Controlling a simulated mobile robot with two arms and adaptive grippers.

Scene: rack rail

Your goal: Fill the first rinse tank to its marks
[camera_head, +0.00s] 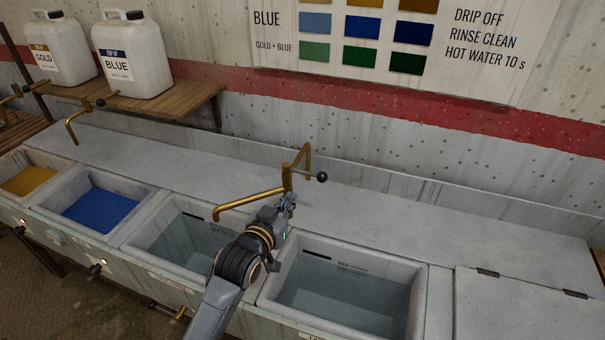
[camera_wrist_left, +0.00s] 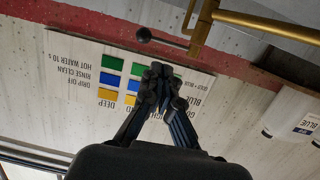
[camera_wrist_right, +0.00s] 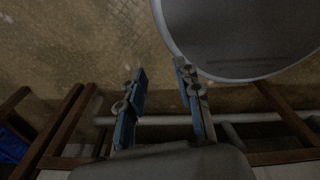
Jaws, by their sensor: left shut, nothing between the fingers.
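Two basins of clear water stand right of the dye basins: one (camera_head: 150,222) under the brass spout and one (camera_head: 425,300) to its right. I cannot read which is the first rinse tank. In both, the water surface lies below a dark mark near the rim. The brass swivel tap (camera_head: 250,199) has its spout over the left clear basin; no stream is discernible. Its lever ends in a black knob (camera_head: 322,177), also in the left wrist view (camera_wrist_left: 143,34). My left gripper (camera_head: 288,203) is shut and empty beside the tap post. My right gripper (camera_wrist_right: 160,72) is open and empty.
White jugs (camera_head: 133,55) stand on a wooden shelf (camera_head: 190,95). A large round grey rim (camera_wrist_right: 240,77) is near my right gripper. The back ledge is clear.

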